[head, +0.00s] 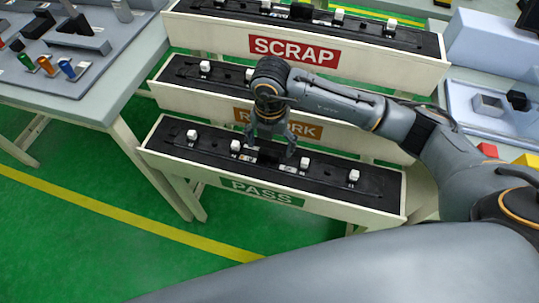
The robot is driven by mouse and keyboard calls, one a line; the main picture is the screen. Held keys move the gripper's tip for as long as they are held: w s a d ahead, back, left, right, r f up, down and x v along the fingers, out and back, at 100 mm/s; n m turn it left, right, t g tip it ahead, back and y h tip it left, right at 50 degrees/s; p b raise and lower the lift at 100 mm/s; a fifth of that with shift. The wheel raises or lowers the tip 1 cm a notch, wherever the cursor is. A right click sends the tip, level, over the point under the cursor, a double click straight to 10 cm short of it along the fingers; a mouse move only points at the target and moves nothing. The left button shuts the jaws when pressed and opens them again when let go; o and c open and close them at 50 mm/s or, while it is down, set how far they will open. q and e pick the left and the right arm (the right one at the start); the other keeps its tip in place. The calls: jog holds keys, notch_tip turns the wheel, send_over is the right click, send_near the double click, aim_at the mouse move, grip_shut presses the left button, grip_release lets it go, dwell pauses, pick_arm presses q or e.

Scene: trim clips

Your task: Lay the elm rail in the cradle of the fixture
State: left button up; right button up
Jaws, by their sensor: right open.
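My right gripper (270,146) is open and points down, low over the black-lined PASS shelf (225,177). On this shelf lies a thin dark rail with several white clips (235,146) along it. The gripper's fingers are near the rail's middle, by a small black block; I cannot tell whether they touch anything. I cannot make out which piece is the elm rail, and no fixture cradle is clearly recognisable. My left gripper is out of view.
Behind stand the REWORK shelf (175,88) and SCRAP shelf (210,31), also with white clips. A grey table (122,72) at left holds coloured pieces and dark blocks. A pale bench at right carries a grey box (487,105). Green floor is clear in front.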

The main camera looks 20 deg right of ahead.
aim_at(269, 152)
notch_tip(269, 152, down, 3)
jog(key=shift+r, duration=0.1)
jog(key=shift+f, duration=0.45)
jog(key=c, duration=1.4)
jog(key=shift+a, duration=0.1)
jog(key=shift+c, duration=1.2)
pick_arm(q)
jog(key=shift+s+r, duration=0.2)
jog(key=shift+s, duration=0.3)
pick_arm(e)
jog(key=shift+w, duration=0.1)
